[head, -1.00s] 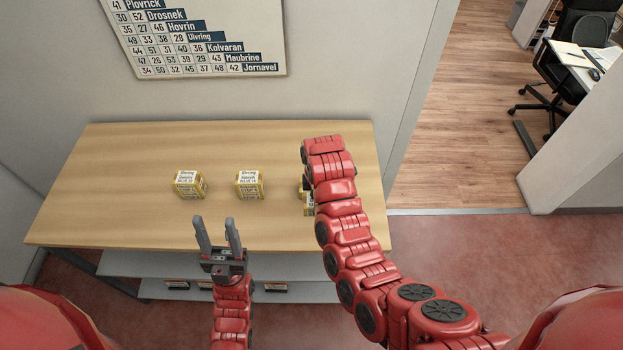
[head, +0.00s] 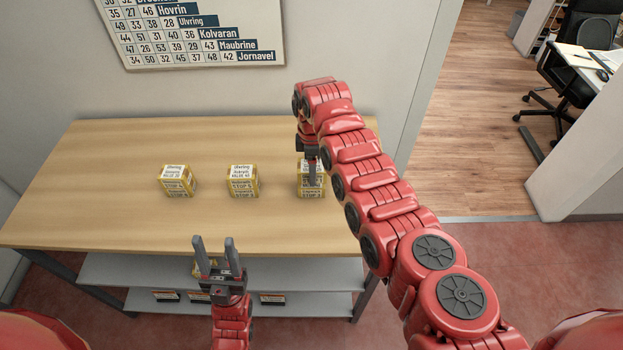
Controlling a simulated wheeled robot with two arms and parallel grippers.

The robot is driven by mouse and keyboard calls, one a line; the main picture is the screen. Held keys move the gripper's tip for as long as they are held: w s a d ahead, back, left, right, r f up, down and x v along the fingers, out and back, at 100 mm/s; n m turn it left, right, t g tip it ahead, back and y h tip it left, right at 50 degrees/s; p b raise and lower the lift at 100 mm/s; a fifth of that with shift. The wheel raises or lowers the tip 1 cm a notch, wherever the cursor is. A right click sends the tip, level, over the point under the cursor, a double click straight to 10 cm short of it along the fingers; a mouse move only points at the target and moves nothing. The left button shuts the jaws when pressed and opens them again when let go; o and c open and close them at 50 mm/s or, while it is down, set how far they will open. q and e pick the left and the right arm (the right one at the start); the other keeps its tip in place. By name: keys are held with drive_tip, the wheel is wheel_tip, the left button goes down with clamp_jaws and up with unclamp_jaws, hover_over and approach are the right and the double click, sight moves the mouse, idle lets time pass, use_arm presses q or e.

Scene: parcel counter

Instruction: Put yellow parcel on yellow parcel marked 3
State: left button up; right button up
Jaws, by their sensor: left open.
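Three yellow parcels with white printed labels stand in a row on the wooden table: a left one (head: 178,181), a middle one (head: 242,181) and a right one (head: 318,190). The printed stop numbers are too small to read surely. The right one looks taller; I cannot tell whether it is one parcel or two stacked. My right gripper (head: 312,178) points down at it, its fingers overlapping its face and top. I cannot tell whether they are closed on it. My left gripper (head: 216,243) is open and empty in front of the table's front edge.
The wooden table (head: 110,160) has free room behind and between the parcels. A grey shelf (head: 130,272) below holds a partly hidden yellow item (head: 205,268) behind my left gripper. A number chart (head: 200,35) hangs on the wall.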

drive_tip(key=shift+w+b, duration=0.1)
drive_tip(key=shift+b, duration=0.25)
drive_tip(key=b, duration=0.2)
drive_tip(key=shift+w+a+f+b, duration=0.15)
drive_tip(key=shift+w+f+b, duration=0.1)
drive_tip(key=shift+b, duration=0.15)
wheel_tip(320, 180, down, 3)
drive_tip(key=shift+w+f+b, duration=0.1)
drive_tip(key=shift+b, duration=0.5)
drive_tip(key=shift+r, duration=0.2)
drive_tip(key=shift+f, duration=0.2)
drive_tip(key=o, duration=1.5)
